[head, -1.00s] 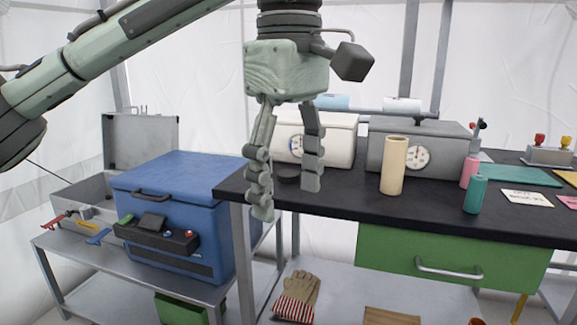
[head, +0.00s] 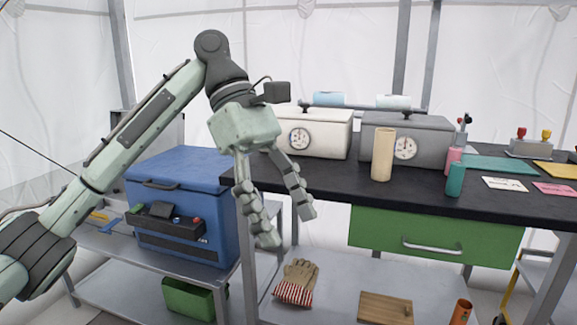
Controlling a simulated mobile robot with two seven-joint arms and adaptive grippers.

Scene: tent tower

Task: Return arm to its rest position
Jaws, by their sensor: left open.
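My left arm comes in from the left in the head view. Its gripper (head: 291,228) hangs with fingers apart and nothing between them, in front of the left edge of the black-topped bench (head: 340,182). The fingers point down and slightly right. My right gripper does not show.
On the bench stand a beige cylinder (head: 382,154), a teal bottle (head: 455,179), a white gauge box (head: 322,137) and a grey gauge box (head: 405,140). Below lie gloves (head: 297,283), a wooden board (head: 386,308) and a green bin (head: 189,299).

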